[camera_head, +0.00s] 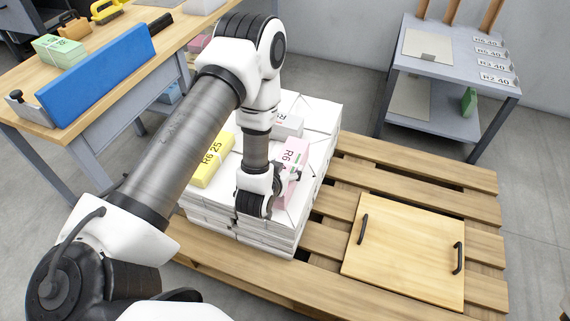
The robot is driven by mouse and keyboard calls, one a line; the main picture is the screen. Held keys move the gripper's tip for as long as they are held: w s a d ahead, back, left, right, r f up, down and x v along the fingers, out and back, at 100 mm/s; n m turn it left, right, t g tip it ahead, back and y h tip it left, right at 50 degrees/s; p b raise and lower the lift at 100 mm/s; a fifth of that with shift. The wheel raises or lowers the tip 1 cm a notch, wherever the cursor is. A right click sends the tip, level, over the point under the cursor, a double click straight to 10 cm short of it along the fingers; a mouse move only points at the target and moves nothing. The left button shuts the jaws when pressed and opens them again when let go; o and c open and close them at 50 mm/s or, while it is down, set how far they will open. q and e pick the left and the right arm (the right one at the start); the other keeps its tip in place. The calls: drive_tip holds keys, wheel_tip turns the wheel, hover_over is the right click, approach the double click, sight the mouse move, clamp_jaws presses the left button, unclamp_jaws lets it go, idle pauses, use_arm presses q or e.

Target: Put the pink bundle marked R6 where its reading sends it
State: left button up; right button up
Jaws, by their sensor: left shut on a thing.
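The pink bundle marked R6 (291,158) is on top of the white newspaper stack (318,118), near its right side. Part of it is hidden behind my left gripper (288,181), which reaches down from above and is shut on it. I cannot tell whether the bundle touches the stack. A yellow bundle marked R6 25 (212,160) lies on the stack to the left. A grey-white bundle (287,126) lies behind the pink one. A grey shelf rack (448,75) at the back right carries labels, one seeming to read R6 40 (487,41). My right gripper is not in view.
The stack stands on a wooden pallet (410,167). A wooden board with two black handles (405,250) lies on the pallet's right. A green bundle (468,101) is on the rack's lower shelf. A workbench (130,83) with a blue panel (98,75) stands at left.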

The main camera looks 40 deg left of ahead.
use_arm(q)
drive_tip(key=shift+w+f+b, duration=0.1)
drive_tip(key=shift+f+b, duration=0.2)
drive_tip(key=shift+f, duration=0.5)
drive_tip(key=shift+f+b, duration=0.35)
drive_tip(key=shift+f, duration=0.2)
drive_tip(key=o, duration=1.9)
